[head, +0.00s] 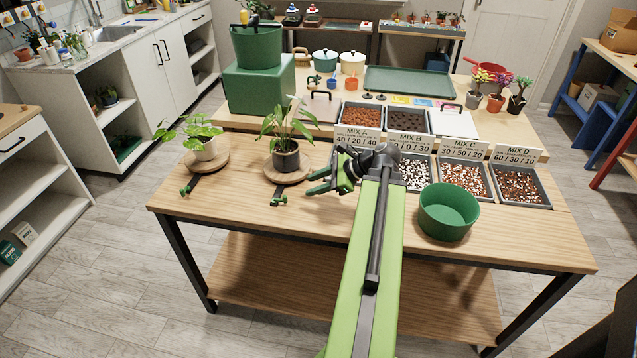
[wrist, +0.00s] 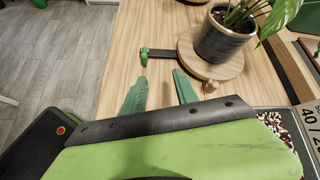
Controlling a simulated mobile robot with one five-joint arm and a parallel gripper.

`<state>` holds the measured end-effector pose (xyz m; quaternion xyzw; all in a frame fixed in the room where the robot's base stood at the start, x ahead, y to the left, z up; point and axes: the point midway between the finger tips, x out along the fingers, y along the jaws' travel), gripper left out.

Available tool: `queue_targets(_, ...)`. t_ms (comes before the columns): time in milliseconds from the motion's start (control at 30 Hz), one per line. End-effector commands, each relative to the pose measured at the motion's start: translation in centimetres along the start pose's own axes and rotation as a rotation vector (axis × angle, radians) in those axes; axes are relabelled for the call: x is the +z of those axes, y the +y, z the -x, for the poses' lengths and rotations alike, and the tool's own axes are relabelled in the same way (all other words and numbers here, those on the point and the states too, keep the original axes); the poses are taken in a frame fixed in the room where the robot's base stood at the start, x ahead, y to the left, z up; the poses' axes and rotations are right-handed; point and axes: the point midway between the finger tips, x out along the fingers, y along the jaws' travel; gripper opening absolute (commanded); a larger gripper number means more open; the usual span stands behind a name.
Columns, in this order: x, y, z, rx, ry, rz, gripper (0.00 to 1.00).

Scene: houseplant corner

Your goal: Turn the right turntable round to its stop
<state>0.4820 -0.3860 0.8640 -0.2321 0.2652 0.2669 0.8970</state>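The right turntable (head: 306,168) is a round wooden disc on the table, bearing a dark pot (head: 286,160) with a leafy plant. A short dark bar with a green knob (head: 278,200) sticks out from its near side. The wrist view shows the turntable (wrist: 225,71), a small wooden peg (wrist: 210,86) by its rim, and the bar ending in the green knob (wrist: 144,54) to its left. My gripper (head: 310,181) is to the right of the turntable and knob, its green fingers apart and empty. In the wrist view the gripper (wrist: 160,74) touches neither visibly.
The left turntable (head: 222,161) has a white pot and its own green-knobbed bar (head: 185,190). The front table strip near the knob is clear.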

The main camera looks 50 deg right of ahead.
Motion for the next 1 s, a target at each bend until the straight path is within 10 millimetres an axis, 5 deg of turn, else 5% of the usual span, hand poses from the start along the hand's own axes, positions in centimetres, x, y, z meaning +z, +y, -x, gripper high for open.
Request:
queue_targets(33, -2.8, -0.8, 2.7, -0.08, -0.034, -0.123, 0.36)
queue_targets(200, -6.6, -2.5, 10.1, -0.253, -0.158, -0.412, 0.36)
queue_targets(400, -7.5, -2.9, 12.6, -0.302, -0.206, -0.498, 0.36)
queue_targets(633, -7.4, -3.5, 10.2, -0.298, -0.204, -0.495, 0.36)
queue_targets(1000, -6.5, -6.5, 1.4, -0.296, -0.202, -0.492, 0.36)
